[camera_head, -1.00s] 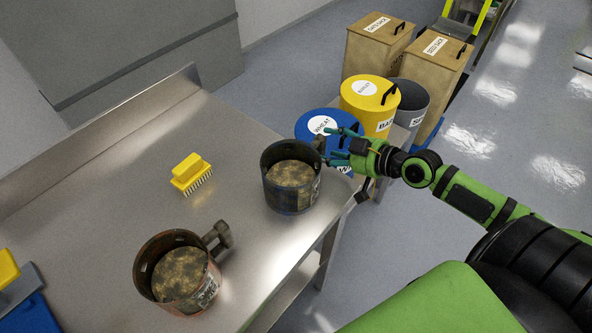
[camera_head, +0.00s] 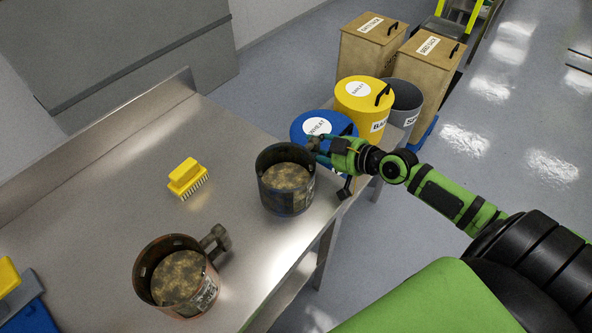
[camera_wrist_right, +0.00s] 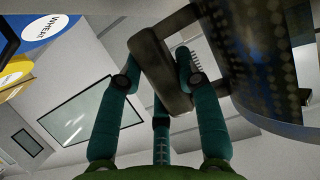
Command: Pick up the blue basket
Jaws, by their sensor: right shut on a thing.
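The blue basket (camera_head: 272,200) is a dark blue, worn round container with a brownish filling, upright at the table's right edge. Its handle (camera_wrist_right: 155,62) is a thick dark bar on the right side. My right gripper (camera_head: 318,150) is shut on this handle; in the right wrist view its teal fingers (camera_wrist_right: 158,82) lie on both sides of the bar. The basket's dark wall fills the right of that view. I cannot see a gap under the basket. My left gripper is not in view.
A similar reddish basket (camera_head: 148,272) stands nearer on the steel table (camera_head: 110,190). A yellow brush (camera_head: 185,178) lies behind. Blue (camera_head: 318,126) and yellow (camera_head: 362,97) bins stand beyond the table's right edge. A blue object (camera_head: 30,318) is at lower left.

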